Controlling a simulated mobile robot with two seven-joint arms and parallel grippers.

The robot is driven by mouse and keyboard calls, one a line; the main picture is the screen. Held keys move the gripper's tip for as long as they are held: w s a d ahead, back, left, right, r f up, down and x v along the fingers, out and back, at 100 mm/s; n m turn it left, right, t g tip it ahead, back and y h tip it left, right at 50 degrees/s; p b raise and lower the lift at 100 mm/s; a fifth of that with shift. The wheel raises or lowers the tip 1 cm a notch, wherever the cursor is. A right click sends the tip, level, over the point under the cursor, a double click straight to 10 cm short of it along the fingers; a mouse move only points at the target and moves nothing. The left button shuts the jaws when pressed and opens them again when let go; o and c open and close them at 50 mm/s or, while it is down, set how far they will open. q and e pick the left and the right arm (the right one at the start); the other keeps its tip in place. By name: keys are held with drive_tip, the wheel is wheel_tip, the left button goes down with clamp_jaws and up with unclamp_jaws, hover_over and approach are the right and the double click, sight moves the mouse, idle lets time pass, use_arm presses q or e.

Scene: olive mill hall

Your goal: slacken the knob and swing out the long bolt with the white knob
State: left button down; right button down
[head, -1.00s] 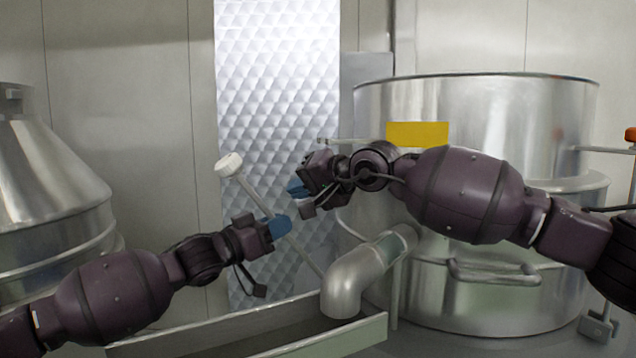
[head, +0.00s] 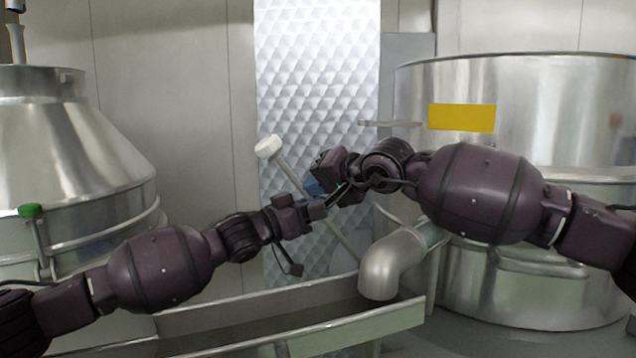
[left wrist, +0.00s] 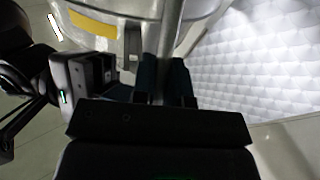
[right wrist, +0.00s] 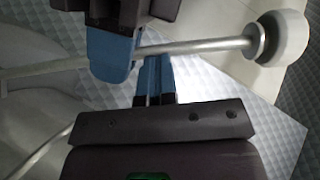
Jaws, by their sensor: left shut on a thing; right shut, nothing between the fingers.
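The long bolt is a slim metal rod (head: 291,176) with a white knob (head: 267,146) at its upper end. It leans down to the right, and its lower end is hidden near the pipe elbow. My left gripper (head: 318,208) is shut on the rod below the knob; the left wrist view shows the rod (left wrist: 172,35) running between its blue fingers (left wrist: 162,78). My right gripper (head: 315,187) is shut and empty beside the rod. In the right wrist view its closed fingertips (right wrist: 155,72) are at the rod's edge, between the left gripper's finger (right wrist: 112,58) and the white knob (right wrist: 283,37).
A metal pipe elbow (head: 385,266) hangs over a trough (head: 385,322) below my grippers. A large steel tank (head: 540,85) stands right. A cone-topped vessel (head: 70,150) with a green knob (head: 30,210) stands left. A quilted metal panel (head: 315,70) is behind.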

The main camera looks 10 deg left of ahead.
use_arm(q)
drive_tip(key=shift+s+d+r, duration=0.1)
drive_tip(key=shift+s+d, duration=0.05)
use_arm(e)
drive_tip(key=shift+s+a+f, duration=0.35)
drive_tip(key=shift+s+a, duration=0.1)
drive_tip(key=shift+a, duration=0.1)
use_arm(q)
drive_tip(key=c, duration=1.6)
unclamp_jaws()
drive_tip(key=o, duration=0.4)
drive_tip(key=shift+d, duration=0.1)
drive_tip(key=shift+o, duration=0.2)
use_arm(e)
drive_tip(key=shift+w+d, duration=0.1)
drive_tip(key=shift+w, duration=0.1)
